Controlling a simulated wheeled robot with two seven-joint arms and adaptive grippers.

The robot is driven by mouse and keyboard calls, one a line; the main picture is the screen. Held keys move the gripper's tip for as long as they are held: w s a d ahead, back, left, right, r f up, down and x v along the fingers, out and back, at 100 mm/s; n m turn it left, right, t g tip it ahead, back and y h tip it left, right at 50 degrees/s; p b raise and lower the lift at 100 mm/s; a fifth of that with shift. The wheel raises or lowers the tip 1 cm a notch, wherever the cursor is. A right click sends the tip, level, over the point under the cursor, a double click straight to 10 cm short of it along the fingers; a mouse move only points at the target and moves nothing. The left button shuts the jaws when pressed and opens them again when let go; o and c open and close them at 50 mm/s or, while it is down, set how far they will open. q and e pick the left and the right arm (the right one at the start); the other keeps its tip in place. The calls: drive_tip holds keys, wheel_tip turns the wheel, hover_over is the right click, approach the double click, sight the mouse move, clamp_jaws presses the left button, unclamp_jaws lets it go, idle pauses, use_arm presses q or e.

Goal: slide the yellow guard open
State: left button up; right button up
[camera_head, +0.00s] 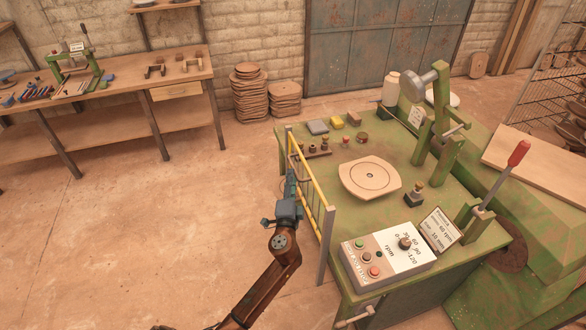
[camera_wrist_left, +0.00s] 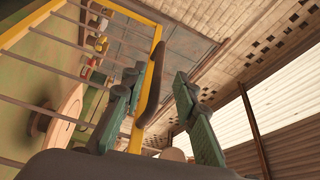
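The yellow guard (camera_head: 311,178), a barred rail between grey posts, stands along the left edge of the green machine table (camera_head: 333,209). In the left wrist view, its yellow frame (camera_wrist_left: 119,12) and thin grey bars run across the left side. A dark curved handle (camera_wrist_left: 151,85) sits on the yellow frame. My left gripper (camera_head: 290,182) is at the guard's outer side. In the wrist view its fingers (camera_wrist_left: 160,82) are apart, with the handle between them and a visible gap to the right finger. Contact with the left finger is unclear. My right gripper is not in view.
A control box (camera_head: 388,255) with buttons and a dial is at the front, and a red-handled lever (camera_head: 518,154) at right. The floor left of the guard is clear up to a wooden workbench (camera_head: 178,73).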

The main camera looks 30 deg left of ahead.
sight(293, 165)
use_arm(q)
drive_tip(key=x, duration=0.6)
drive_tip(key=shift+w+a+f, duration=0.15)
drive_tip(key=shift+c, duration=0.5)
clamp_jaws()
